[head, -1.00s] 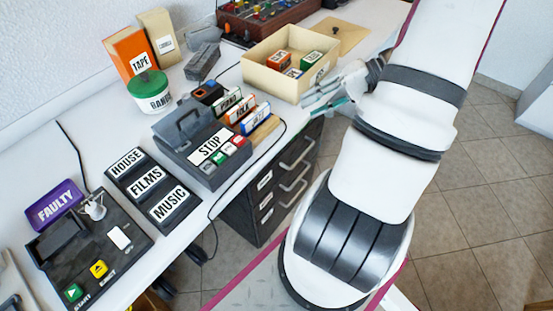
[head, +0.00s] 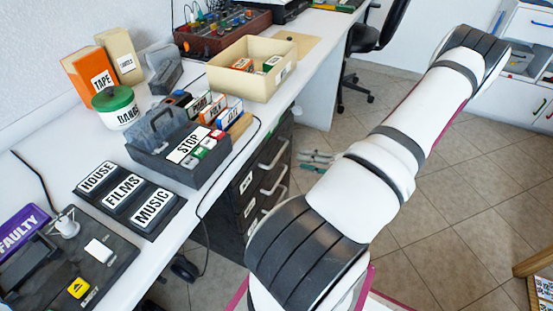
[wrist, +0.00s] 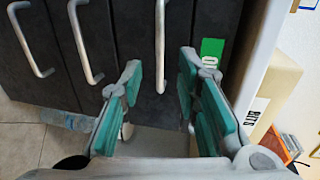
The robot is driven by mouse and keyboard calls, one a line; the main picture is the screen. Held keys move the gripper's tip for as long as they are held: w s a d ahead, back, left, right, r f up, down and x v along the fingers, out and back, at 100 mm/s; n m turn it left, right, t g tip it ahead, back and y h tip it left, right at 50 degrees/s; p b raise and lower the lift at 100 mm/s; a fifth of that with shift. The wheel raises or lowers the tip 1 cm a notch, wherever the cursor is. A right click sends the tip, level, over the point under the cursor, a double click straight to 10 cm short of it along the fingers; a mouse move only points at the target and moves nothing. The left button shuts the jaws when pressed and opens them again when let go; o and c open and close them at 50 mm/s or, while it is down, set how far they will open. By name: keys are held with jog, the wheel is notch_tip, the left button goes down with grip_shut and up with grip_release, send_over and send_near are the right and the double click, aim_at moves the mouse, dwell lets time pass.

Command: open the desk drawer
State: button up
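The desk drawer unit (head: 240,203) is a dark cabinet under the white desk, with stacked drawers and light bar handles. Its drawers look shut. In the wrist view the drawer fronts (wrist: 110,50) appear turned sideways. The handle nearest the desk top (wrist: 160,45) lies in line with the gap between my fingers. My gripper (wrist: 162,72) is open, with teal pads either side of that line; I cannot tell whether the fingertips reach the handle.
The desk top (head: 75,150) holds a STOP box (head: 180,155), a FILMS label block (head: 125,195), a green-lidded tin (head: 115,105) and a cream tray (head: 250,85). A black chair (head: 375,45) stands at the back.

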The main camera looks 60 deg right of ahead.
aim_at(278, 155)
jog(key=b+x, duration=0.1)
jog(key=x, duration=0.9)
jog(key=shift+w+a+b, duration=0.1)
jog(key=shift+b, duration=0.3)
grip_shut()
